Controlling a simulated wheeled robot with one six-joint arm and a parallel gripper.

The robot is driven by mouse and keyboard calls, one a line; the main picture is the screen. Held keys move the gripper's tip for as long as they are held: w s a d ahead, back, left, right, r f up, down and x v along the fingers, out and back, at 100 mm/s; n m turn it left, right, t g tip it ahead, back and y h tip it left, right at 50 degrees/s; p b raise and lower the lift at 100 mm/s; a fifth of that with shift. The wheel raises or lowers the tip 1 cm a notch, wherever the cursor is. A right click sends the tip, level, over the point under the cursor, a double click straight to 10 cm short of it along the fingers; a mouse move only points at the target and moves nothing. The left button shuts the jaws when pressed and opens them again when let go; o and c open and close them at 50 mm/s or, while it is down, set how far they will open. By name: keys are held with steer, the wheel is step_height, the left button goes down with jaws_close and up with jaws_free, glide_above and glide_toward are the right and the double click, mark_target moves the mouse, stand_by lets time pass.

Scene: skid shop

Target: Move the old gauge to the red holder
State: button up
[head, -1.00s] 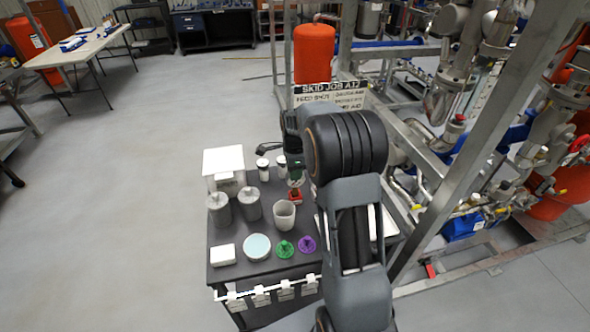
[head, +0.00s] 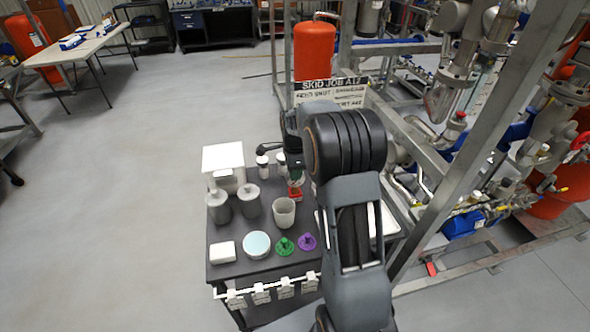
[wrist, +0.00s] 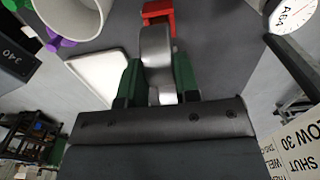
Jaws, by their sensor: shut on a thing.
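My gripper (wrist: 157,85) has green fingers shut on a smooth grey, round-edged thing (wrist: 157,52), seen edge-on in the wrist view. It appears to be the old gauge, but its face is hidden. The red holder (wrist: 158,12) is just beyond the grey thing, which overlaps it in the picture. I cannot tell whether they touch. In the head view the gripper's green part (head: 295,181) is right above the red holder (head: 295,194) on the dark cart. My arm hides much of the gripper there.
Pipework and a steel post stand right.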

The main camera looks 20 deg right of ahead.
steer(key=shift+f+b, duration=0.35)
steer(key=shift+f, duration=0.25)
stand_by(0.3)
steer(key=shift+f, duration=0.35)
steer(key=o, duration=1.1)
steer(key=shift+r+p, duration=2.65)
steer(key=shift+r, duration=1.15)
